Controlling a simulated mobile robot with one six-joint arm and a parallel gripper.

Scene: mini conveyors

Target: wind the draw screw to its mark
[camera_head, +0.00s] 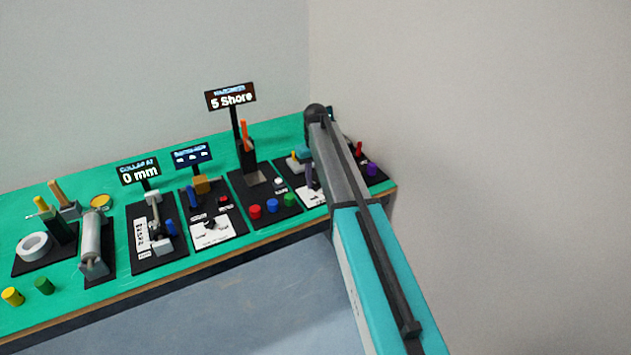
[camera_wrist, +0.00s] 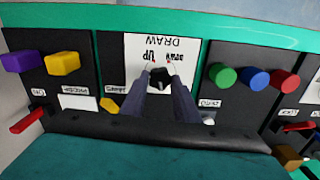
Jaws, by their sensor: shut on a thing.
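In the wrist view, the draw screw's black knob (camera_wrist: 160,78) stands on a white card (camera_wrist: 190,50) that reads "DRAW" and "UP" upside down. Small red marks show on the card beside the knob. My gripper (camera_wrist: 160,74) has its two dark fingers on either side of the knob and is shut on it. In the head view, my arm comes in from the lower right and hides most of this station. Only part of the white card (camera_head: 312,197) and a dark finger of my gripper (camera_head: 309,177) show there.
Red (camera_wrist: 284,80), blue (camera_wrist: 255,80) and green (camera_wrist: 223,76) knobs stand on the neighbouring panel. Purple (camera_wrist: 20,61) and yellow (camera_wrist: 62,63) blocks stand on the other side. The head view shows a "5 Shore" display (camera_head: 231,97) and a "0 mm" display (camera_head: 140,171).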

